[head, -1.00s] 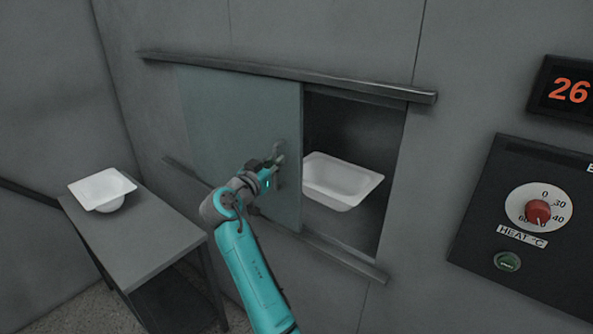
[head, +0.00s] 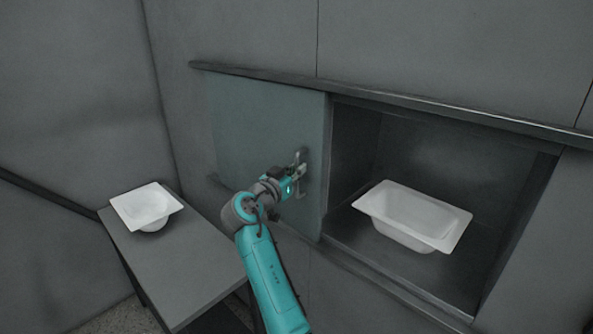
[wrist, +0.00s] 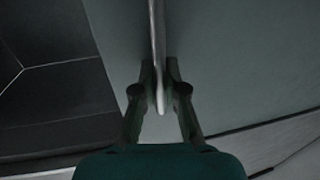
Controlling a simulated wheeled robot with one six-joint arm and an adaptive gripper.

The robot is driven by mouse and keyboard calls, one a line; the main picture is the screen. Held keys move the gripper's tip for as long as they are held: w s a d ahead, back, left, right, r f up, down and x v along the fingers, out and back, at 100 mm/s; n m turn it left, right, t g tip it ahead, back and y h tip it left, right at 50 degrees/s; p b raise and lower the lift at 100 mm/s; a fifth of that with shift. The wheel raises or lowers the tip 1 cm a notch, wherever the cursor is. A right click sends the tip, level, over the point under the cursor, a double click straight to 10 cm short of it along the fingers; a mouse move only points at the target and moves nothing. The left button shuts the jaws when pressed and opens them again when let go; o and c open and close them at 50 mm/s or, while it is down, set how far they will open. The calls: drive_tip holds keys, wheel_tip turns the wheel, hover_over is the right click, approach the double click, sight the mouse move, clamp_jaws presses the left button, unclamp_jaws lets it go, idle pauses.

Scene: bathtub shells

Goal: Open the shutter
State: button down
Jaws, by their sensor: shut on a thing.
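The shutter (head: 262,120) is a grey-green sliding panel between an upper and a lower rail. It stands at the left of the opening (head: 430,140), which is largely uncovered. My gripper (head: 300,172) is at the handle (head: 302,155) near the shutter's right edge. In the wrist view the two fingers (wrist: 159,90) are closed on the handle bar (wrist: 156,40), one on each side. The shutter also fills the right of the wrist view (wrist: 240,70). A white bathtub shell (head: 412,215) sits inside the opening, clear of the shutter.
A grey table (head: 185,265) stands at the left with another white shell (head: 147,207) on it. The upper rail (head: 420,102) runs along the wall above the opening. The lower rail (head: 375,280) runs below it.

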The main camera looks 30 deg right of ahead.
drive_tip(key=c, duration=1.2)
unclamp_jaws()
drive_tip(key=shift+a, duration=0.1)
drive_tip(key=v, duration=1.2)
drive_tip(key=shift+f, duration=0.1)
